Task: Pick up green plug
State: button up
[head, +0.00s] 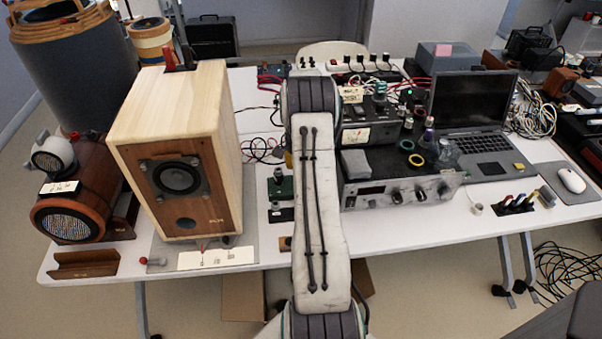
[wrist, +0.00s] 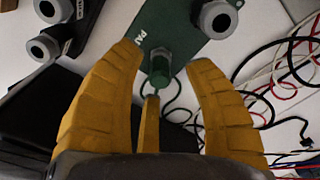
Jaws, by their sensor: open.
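The green plug (wrist: 160,72) shows in the wrist view, a small green cylinder at the near edge of a dark green plate (wrist: 150,20) with white lettering. My gripper (wrist: 165,58) has yellow fingers, spread open on the left and right of the plug, with a third finger below it in the picture. The plug appears between the fingers with visible gaps on both sides; I cannot tell how far it is in depth. In the head view, my arm hides most of the gripper; the green plate (head: 287,186) lies just left of the arm.
Grey round connectors (wrist: 216,18) stand on the plate and on black blocks (wrist: 55,10) nearby. Red, white and black cables (wrist: 275,70) lie at right. In the head view, a wooden speaker (head: 205,130) stands left of my arm and a metal instrument box (head: 400,190) right.

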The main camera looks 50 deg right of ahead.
jog(key=shift+f, duration=0.25)
jog(key=shift+c, duration=0.3)
grip_shut()
